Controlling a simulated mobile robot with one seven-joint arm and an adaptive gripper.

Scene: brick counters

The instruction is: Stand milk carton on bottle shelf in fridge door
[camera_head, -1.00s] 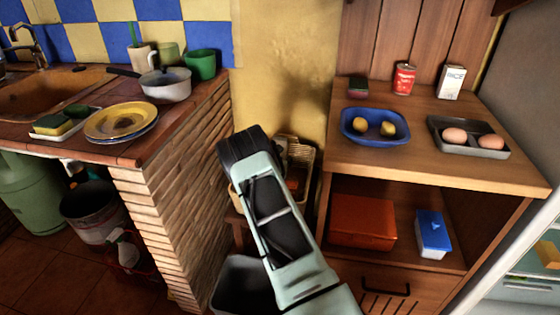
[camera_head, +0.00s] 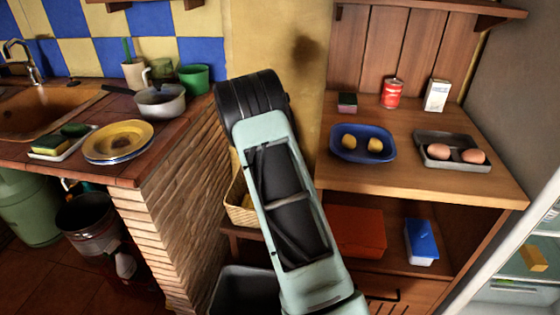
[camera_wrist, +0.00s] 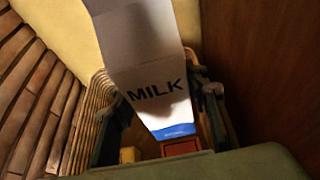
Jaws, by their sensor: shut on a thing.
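In the wrist view, a white milk carton (camera_wrist: 148,60) with dark "MILK" lettering and a blue band is held between the two fingers of my gripper (camera_wrist: 160,105). Its upper part runs out of the top of the picture. In the head view my arm hides both gripper and carton. The fridge (camera_head: 528,262) shows only partly at the right edge, with a pale slanting frame and items inside. I cannot make out a bottle shelf in its door.
The brick counter (camera_head: 180,210) stands left of my arm, the wooden cabinet (camera_head: 430,185) right. A wicker basket (camera_head: 241,208) and dark bin (camera_head: 245,290) sit in the narrow gap between.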

